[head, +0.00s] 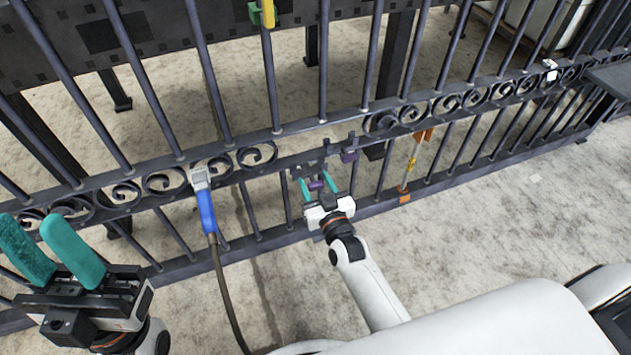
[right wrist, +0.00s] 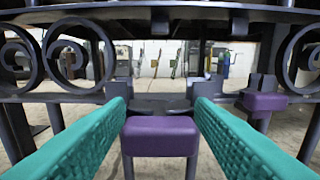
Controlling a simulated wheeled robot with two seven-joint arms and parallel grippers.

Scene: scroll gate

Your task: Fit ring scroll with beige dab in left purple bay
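My right gripper (head: 316,182) is open at the gap in the gate's scroll band, its teal fingers apart. In the right wrist view its fingers (right wrist: 160,100) frame the left purple bay (right wrist: 160,137), a purple block below a dark bracket with uprights. I see no scroll between the fingers or in that bracket. The right purple bay (head: 349,156) is farther right and shows no ring. My left gripper (head: 37,238) is open at the lower left, with nothing seen between its fingers. Small ring scrolls (head: 125,193) sit in the band; I cannot make out a beige dab.
The dark gate (head: 293,126) with upright bars spans the view. A blue-handled tool (head: 206,208) with a cable hangs left of my right gripper. An orange and yellow tool (head: 412,160) stands at the bars to the right.

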